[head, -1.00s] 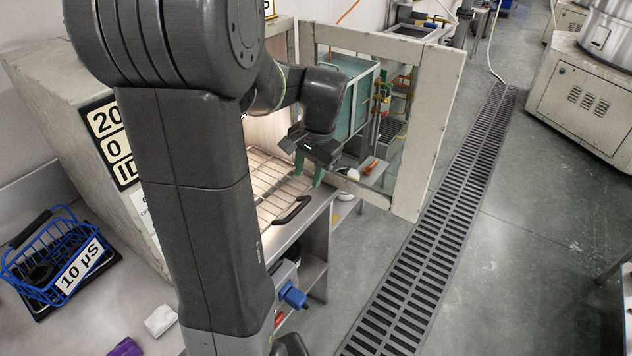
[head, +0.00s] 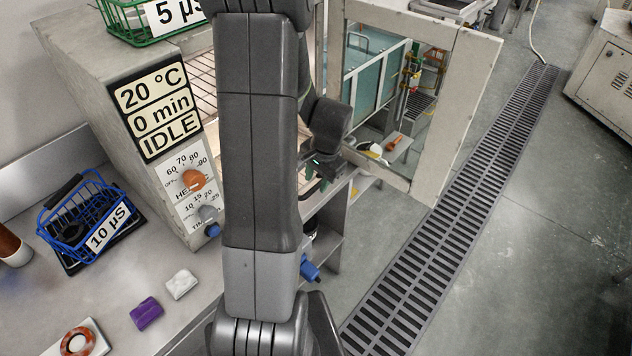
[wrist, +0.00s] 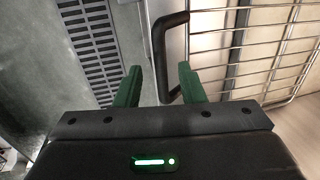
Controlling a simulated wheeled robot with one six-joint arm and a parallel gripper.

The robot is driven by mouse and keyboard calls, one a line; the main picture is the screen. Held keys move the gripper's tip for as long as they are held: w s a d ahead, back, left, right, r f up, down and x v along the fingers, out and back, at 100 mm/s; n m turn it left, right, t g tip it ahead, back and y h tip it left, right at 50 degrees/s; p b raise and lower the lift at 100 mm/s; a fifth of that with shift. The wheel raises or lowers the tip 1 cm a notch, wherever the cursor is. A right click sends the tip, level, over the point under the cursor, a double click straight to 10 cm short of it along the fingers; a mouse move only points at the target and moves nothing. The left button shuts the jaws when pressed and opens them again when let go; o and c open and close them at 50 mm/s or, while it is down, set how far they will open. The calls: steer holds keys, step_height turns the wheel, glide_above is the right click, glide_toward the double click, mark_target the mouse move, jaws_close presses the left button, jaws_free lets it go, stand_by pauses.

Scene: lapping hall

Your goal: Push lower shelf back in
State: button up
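A wire shelf (wrist: 240,50) with a black bar handle (wrist: 159,60) shows in the wrist view. The shelf fills the right side, and the handle sticks out from its left edge. My gripper (wrist: 159,68) has two green fingers standing apart. The handle's near end lies between them in the picture; I cannot tell whether they touch it. In the head view my gripper (head: 318,178) is low at the oven's open front, partly behind my arm. My arm hides most of the oven opening there, so how far the shelf sticks out is unclear.
The oven's panel (head: 155,110) reads 20 °C, 0 min, IDLE. Its open door (head: 462,110) stands to the right of my gripper. A blue basket (head: 75,215), a purple block (head: 146,313) and a white block (head: 181,284) lie on the bench.

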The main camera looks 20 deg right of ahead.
steer(key=shift+w+a+f, duration=0.1)
steer(key=shift+w+f, duration=0.1)
steer(key=shift+f, duration=0.9)
jaws_close()
steer(key=w+a, duration=0.3)
steer(key=w, duration=0.2)
steer(key=w+a, duration=0.4)
steer(key=w, duration=0.2)
steer(key=w+a, duration=0.3)
steer(key=w, duration=0.3)
steer(key=shift+w+a, duration=0.15)
steer(key=shift+w, duration=0.1)
steer(key=shift+w+r, duration=0.1)
